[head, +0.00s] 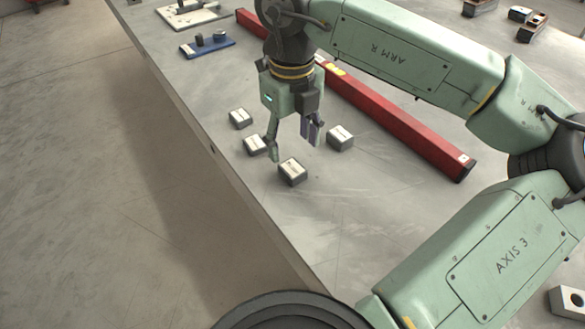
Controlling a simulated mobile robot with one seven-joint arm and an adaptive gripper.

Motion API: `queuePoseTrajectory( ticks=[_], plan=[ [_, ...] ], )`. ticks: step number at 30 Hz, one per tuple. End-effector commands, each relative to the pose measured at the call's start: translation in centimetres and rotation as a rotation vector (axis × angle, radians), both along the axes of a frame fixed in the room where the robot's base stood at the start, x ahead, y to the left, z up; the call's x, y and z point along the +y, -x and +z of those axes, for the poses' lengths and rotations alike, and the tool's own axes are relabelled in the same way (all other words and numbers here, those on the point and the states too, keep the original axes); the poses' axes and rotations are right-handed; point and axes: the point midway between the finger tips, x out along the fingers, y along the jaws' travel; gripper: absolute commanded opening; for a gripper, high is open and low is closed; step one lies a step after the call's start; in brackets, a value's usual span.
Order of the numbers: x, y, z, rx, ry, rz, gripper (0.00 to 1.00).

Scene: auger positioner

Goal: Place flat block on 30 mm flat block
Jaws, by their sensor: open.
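Several small grey blocks with pale labelled tops sit on the grey table under and around my gripper (294,146). One block (240,118) is at the back left, one (253,146) is beside the left finger, one (292,171) is in front, and one (340,138) is to the right. The labels are too small to read, so I cannot tell which is the 30 mm flat block. My gripper points down with its fingers spread, and I see no block between them. The left finger partly covers the block beside it.
A long red beam (400,125) runs diagonally across the table behind the blocks. A blue tray (208,47) with dark parts and a pale plate (190,14) lie farther back. The table's left edge (212,150) is close to the blocks. The table front of the blocks is clear.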

Motion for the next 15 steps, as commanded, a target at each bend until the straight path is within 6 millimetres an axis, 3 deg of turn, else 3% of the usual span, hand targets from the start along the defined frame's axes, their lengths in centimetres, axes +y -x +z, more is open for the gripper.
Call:
queuePoseTrajectory(
  ticks=[8, 15],
  plan=[
    [0.0, 0.0, -2.4, 0.001, -0.002, 0.001, 0.57],
    [-0.1, -0.1, -5.9, 0.002, -0.003, 0.001, 0.57]
  ],
)
